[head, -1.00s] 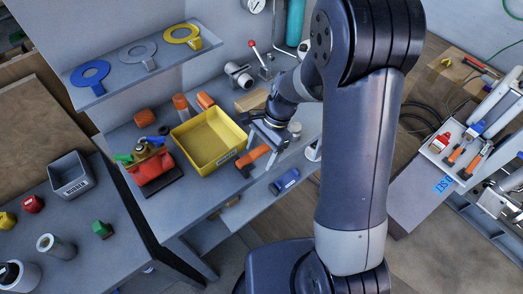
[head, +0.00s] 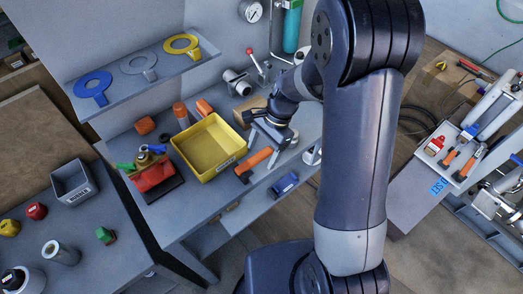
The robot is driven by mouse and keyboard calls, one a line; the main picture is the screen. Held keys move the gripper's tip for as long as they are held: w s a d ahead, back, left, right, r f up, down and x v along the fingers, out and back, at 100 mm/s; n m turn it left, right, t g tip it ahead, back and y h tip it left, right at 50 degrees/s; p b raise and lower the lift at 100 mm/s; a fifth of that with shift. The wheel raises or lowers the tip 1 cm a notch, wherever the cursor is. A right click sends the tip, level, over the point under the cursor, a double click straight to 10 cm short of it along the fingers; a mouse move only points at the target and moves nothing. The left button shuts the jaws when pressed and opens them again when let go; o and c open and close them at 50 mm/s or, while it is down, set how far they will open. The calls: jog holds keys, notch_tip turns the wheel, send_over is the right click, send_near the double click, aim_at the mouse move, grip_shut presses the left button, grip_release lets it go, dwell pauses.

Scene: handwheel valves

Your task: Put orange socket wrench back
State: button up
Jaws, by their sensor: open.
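An orange bar-like handle with a dark end (head: 257,160), which looks like the orange socket wrench, lies near the front edge of the grey workbench (head: 212,212), right of the yellow bin (head: 181,153). Its far end is partly hidden by my gripper. My gripper (head: 275,145) is open at the upper right end of the handle, pointing down at the bench. I cannot tell whether the fingers touch the handle. Two other orange-handled tools (head: 468,164) lie in the tray of the cart at right.
A red bin with tools (head: 153,179) stands left of the yellow bin. Orange cylinders, a grey pipe fitting (head: 237,83) and a red-knobbed lever (head: 255,64) stand behind. A blue item (head: 285,184) lies lower, beyond the front edge. A shelf of ring-shaped wrenches (head: 137,75) overhangs the left.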

jog(key=shift+p+v, duration=1.05)
jog(key=shift+v, duration=0.4)
jog(key=b+v, duration=0.1)
jog(key=v, duration=0.9)
jog(key=shift+r, duration=0.35)
jog(key=x, duration=1.2)
jog(key=shift+w+d, duration=0.1)
jog(key=shift+d, duration=0.05)
jog(key=shift+a+f+b, duration=0.25)
jog(key=shift+f+b, duration=0.3)
jog(key=shift+f, duration=0.05)
jog(key=shift+d+r, duration=0.1)
